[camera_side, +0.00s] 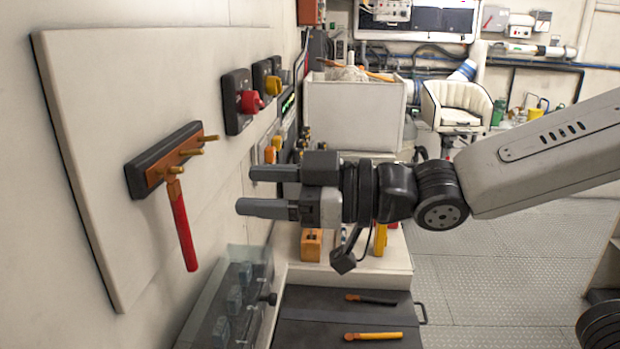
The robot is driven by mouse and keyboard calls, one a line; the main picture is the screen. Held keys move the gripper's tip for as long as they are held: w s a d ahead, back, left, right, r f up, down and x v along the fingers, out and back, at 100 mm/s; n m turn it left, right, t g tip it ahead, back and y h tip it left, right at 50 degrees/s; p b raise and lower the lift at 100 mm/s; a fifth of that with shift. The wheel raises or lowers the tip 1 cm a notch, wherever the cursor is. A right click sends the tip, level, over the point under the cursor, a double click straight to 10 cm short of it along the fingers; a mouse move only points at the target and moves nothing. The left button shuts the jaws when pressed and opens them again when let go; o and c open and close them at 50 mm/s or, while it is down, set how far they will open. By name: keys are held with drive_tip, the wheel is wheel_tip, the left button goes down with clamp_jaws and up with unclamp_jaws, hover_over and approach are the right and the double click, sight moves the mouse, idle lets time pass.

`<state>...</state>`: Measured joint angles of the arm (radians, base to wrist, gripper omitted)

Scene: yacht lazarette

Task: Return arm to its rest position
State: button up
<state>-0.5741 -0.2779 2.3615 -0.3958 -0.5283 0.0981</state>
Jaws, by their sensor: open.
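My gripper (262,191) is in the middle of the side view. Its two grey fingers point left toward the wall panel, apart from each other with nothing between them. A red-handled tool (183,225) hangs from the brass pegs of a wooden rack (160,164) on the panel, left of my gripper.
Below lie a clear-lidded box (215,315) and a dark surface (300,331) with an orange-handled tool (373,336). A white bin (350,117) and a seat (458,104) stand behind. Open floor (490,265) is at right.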

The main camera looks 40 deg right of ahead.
drive_tip(key=w+d+f+m+g+h, duration=0.35)
drive_tip(key=d+f+m+h, duration=0.5)
drive_tip(key=d+f, duration=0.85)
drive_tip(key=s+d+f+m+g+h, duration=0.3)
drive_tip(key=s+d+f+g, duration=0.3)
drive_tip(key=s+d+f, duration=0.3)
wheel_tip(320, 180, down, 3)
drive_tip(key=shift+s+f+g+h, duration=0.15)
drive_tip(key=shift+s+g+h, duration=0.05)
drive_tip(key=shift+g+h, duration=0.2)
